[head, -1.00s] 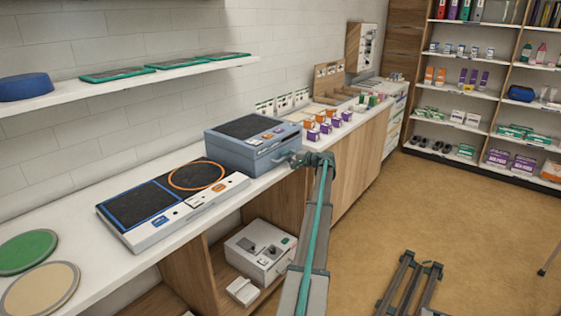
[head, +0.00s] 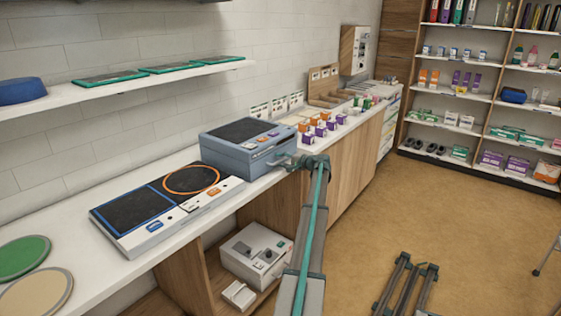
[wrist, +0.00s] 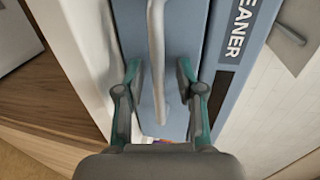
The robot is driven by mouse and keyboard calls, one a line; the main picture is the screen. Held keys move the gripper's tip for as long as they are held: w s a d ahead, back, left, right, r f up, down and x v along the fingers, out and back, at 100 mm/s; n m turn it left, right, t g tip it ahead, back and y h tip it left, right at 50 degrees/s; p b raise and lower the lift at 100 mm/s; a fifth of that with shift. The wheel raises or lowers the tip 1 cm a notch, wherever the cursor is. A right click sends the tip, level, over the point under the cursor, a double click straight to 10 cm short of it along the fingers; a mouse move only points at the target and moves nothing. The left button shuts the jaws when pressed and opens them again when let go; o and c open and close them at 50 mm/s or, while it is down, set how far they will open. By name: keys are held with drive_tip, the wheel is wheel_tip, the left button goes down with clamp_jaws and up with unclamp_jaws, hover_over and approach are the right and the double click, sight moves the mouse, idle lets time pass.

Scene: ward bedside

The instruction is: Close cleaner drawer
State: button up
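The cleaner unit (head: 240,160) is a blue-grey box with a dark top panel, standing on the white counter. In the wrist view its face (wrist: 222,62) carries the partly visible lettering "EANER". A pale bar handle (wrist: 156,50) stands out from the blue drawer front (wrist: 183,25). My gripper (wrist: 158,68) is at the handle, with one teal-tipped finger on each side and gaps between fingers and bar. It is open. In the head view my gripper (head: 291,162) is at the unit's right front side. How far the drawer is out is hard to tell.
A flat device with dark pads (head: 160,208) lies left of the unit. Small orange and purple boxes (head: 322,129) stand behind it on the counter (head: 70,215). A white device (head: 256,252) sits on the shelf below. The floor (head: 440,220) to the right is mostly clear.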

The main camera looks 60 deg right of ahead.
drive_tip(key=v, duration=1.1)
drive_tip(key=shift+s, duration=0.15)
